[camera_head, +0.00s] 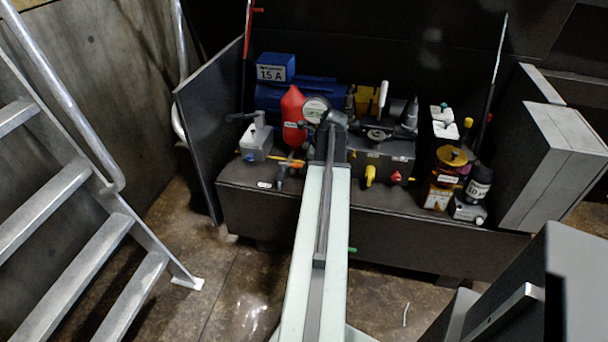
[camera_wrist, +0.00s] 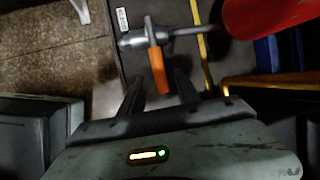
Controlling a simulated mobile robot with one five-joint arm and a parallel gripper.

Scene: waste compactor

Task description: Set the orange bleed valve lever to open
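The orange bleed valve lever (camera_wrist: 156,62) is in the upper middle of the wrist view, on a grey valve body with a pipe (camera_wrist: 131,40). In the head view the orange lever (camera_head: 292,162) shows small, just left of my arm. My gripper (camera_wrist: 159,76) is open, its two dark fingers on either side of the lever's free end in the picture. I see a gap on both sides; contact and depth are hard to judge. In the head view my gripper is not clearly visible behind my arm.
A red tank (camera_head: 292,112) stands close behind the valve and fills the wrist view's upper right (camera_wrist: 268,14). A yellow pipe (camera_wrist: 201,45) runs right of the lever. A grey box with a handle (camera_head: 257,140) sits left. A metal stair (camera_head: 75,215) stands far left.

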